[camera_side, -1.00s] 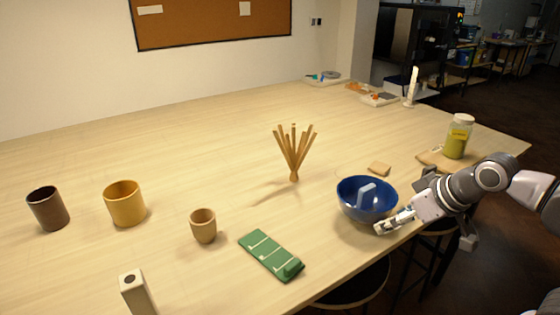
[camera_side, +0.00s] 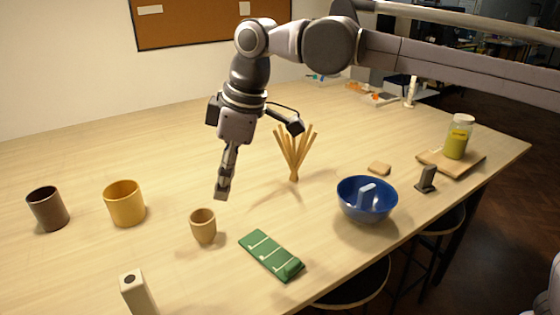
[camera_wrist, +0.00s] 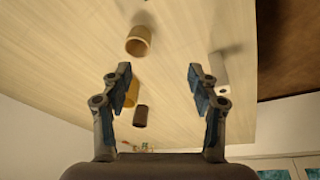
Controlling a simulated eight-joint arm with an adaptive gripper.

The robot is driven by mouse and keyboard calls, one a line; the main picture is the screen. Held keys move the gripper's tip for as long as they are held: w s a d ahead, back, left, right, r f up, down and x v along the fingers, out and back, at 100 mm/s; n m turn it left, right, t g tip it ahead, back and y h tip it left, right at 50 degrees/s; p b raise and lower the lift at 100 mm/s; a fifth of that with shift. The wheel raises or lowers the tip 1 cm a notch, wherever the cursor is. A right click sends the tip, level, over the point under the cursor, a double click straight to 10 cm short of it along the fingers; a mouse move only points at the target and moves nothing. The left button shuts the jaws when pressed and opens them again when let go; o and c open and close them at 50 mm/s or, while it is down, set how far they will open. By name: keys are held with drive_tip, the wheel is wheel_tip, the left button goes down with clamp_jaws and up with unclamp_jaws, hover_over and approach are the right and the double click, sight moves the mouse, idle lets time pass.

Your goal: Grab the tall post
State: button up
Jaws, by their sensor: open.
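The cream tall post (camera_side: 136,293) stands upright at the near left table edge in the side view, with a dark round hole in its top. Its lower end is cut off by the frame. In the wrist view a pale post (camera_wrist: 221,72) shows just beyond the right finger. My gripper (camera_side: 221,192) is open, points down and hangs above the table behind the small tan cup (camera_side: 203,227). It is apart from the post, which stands nearer the camera and to the left. In the wrist view my gripper (camera_wrist: 160,75) has nothing between its fingertips.
A yellow cup (camera_side: 125,204) and brown cup (camera_side: 48,209) stand left. A green tray (camera_side: 271,256) lies right of the post. Sticks (camera_side: 294,155), a blue bowl (camera_side: 367,200) and a short dark post (camera_side: 427,179) stand farther right. The table left of the sticks has free room.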

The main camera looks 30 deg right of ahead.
drive_tip(key=a+f+n+g, duration=0.1)
drive_tip(key=a+f+n, duration=0.15)
drive_tip(key=a, duration=0.85)
drive_tip(key=n+g, duration=0.1)
drive_tip(key=n, duration=0.3)
hover_over(129, 277)
drive_tip(key=shift+d+f+h, duration=0.15)
drive_tip(key=shift+d+f, duration=0.05)
drive_tip(key=shift+f, duration=0.4)
drive_tip(key=shift+d+f+h, duration=0.15)
drive_tip(key=shift+d+f, duration=0.05)
drive_tip(key=shift+f, duration=0.35)
drive_tip(key=shift+a+f, duration=0.2)
drive_tip(key=shift+f, duration=1.2)
drive_tip(key=shift+a+f, duration=0.2)
drive_tip(key=shift+f, duration=1.15)
drive_tip(key=shift+s+a+f, duration=0.15)
drive_tip(key=shift+f, duration=1.2)
drive_tip(key=shift+s+a+f, duration=0.1)
drive_tip(key=shift+f, duration=1.2)
clamp_jaws()
